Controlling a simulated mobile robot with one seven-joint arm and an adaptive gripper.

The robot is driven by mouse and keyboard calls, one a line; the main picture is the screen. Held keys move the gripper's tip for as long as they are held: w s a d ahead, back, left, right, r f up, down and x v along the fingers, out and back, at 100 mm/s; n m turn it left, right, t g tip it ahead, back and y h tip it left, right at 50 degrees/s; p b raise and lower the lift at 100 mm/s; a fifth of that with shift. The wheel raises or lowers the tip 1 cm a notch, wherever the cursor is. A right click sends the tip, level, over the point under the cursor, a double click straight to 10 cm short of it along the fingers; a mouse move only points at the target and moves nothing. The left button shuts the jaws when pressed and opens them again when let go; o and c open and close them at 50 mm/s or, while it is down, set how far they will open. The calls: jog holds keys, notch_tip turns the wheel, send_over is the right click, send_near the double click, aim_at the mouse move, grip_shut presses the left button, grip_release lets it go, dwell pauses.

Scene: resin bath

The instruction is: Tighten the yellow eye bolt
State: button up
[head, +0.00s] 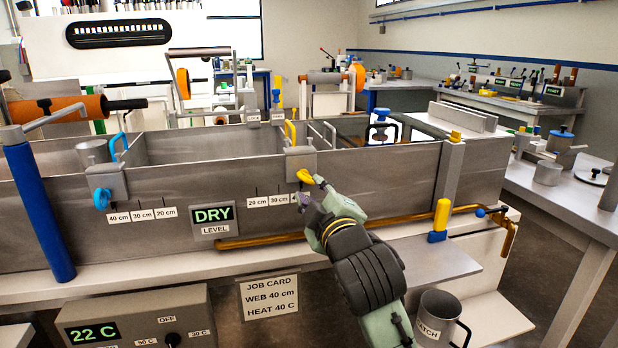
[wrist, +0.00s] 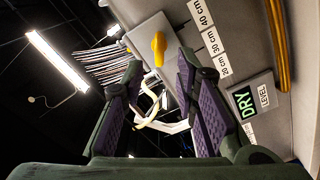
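The yellow eye bolt (head: 305,176) sticks out from the front of a grey clamp block (head: 301,161) on the bath wall. It also shows in the wrist view (wrist: 158,48), just beyond my fingertips and roughly in line with the gap between them. My gripper (head: 311,194) is close below the bolt in the head view. In the wrist view my gripper (wrist: 160,66) has its two purple-padded fingers apart, with nothing held between them. I see no clear contact with the bolt. How tight the bolt is cannot be told.
A similar block with a blue bolt (head: 101,199) sits further left. A DRY level display (head: 213,214) and scale labels are on the bath wall. A copper pipe (head: 270,240) runs low along the front. A grey catch mug (head: 436,316) stands at lower right.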

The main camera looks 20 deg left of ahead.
aim_at(307, 181)
jog(key=p+x, duration=0.1)
jog(key=x, duration=0.6)
jog(key=shift+w+a, duration=0.25)
jog(key=shift+c, duration=0.3)
grip_shut()
